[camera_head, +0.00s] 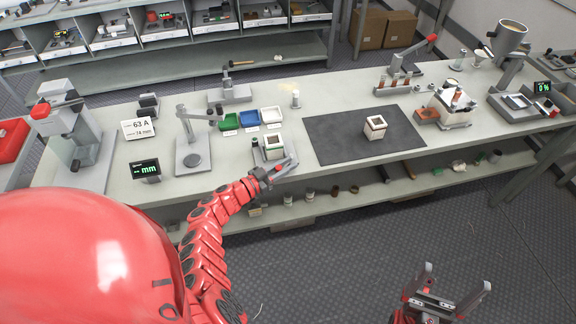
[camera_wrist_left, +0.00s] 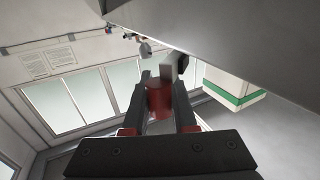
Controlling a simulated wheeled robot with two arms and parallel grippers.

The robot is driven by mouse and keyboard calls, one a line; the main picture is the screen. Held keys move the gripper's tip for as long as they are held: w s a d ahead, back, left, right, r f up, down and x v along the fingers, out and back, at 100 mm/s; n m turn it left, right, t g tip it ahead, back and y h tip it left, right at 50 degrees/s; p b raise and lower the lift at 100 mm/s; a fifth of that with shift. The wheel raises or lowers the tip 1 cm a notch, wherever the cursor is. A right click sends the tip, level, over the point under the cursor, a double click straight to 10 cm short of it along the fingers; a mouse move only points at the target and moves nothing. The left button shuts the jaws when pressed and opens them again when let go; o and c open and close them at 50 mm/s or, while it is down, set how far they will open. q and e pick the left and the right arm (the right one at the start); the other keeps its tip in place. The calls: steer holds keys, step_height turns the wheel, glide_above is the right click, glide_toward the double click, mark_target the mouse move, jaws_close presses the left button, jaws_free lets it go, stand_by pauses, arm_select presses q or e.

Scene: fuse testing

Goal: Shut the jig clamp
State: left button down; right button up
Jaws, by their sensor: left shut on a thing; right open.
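The jig (camera_head: 271,160) stands near the front edge of the bench, with a pale square-topped block (camera_head: 273,144) in it. My left gripper (camera_head: 268,175) is at the jig's front side. In the left wrist view, my left gripper (camera_wrist_left: 160,92) is shut on the red clamp handle (camera_wrist_left: 158,104), with a grey metal part (camera_wrist_left: 172,68) just beyond it. In the head view the gripper hides most of the handle, so the clamp's exact angle is unclear. My right gripper (camera_head: 445,295) is open and empty, low over the floor in front of the bench.
A dark mat (camera_head: 335,140) with another pale block (camera_head: 375,127) lies to the right. Green, blue and white bins (camera_head: 271,116) are behind the jig. A gauge stand (camera_head: 192,158) is to its left. A shelf with small parts runs below the bench top.

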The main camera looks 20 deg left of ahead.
arm_select(q)
steer(key=c, duration=0.7)
jaws_free()
steer(key=b+v, duration=0.3)
steer(key=v, duration=1.4)
steer(key=shift+s, duration=0.2)
